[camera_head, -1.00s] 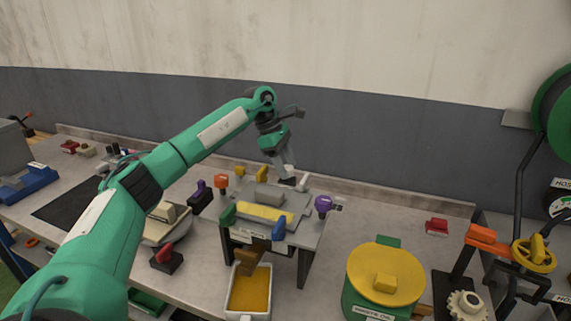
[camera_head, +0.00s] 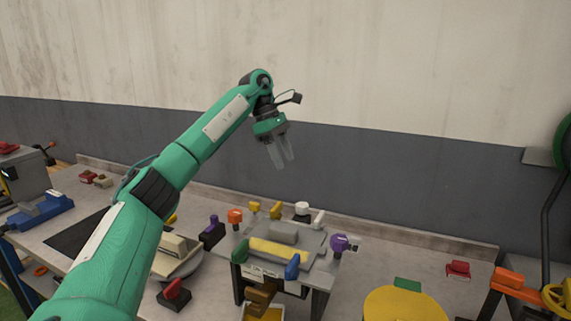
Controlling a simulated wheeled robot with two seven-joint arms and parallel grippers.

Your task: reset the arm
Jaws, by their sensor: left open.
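My left arm comes in from the lower left. Its left gripper (camera_head: 281,158) hangs open and empty in front of the dark grey wall band, above the back of the bench. It is clear of the raised grey fixture (camera_head: 310,262), which carries a yellow bar (camera_head: 272,250) and several coloured handles. My right gripper is not in view.
The bench (camera_head: 400,260) holds a yellow round lid (camera_head: 403,304) at the front, a red block (camera_head: 458,269) at right, and a purple knob (camera_head: 341,243) beside the fixture. A blue vise-like tool (camera_head: 40,210) stands at left. The air around the gripper is free.

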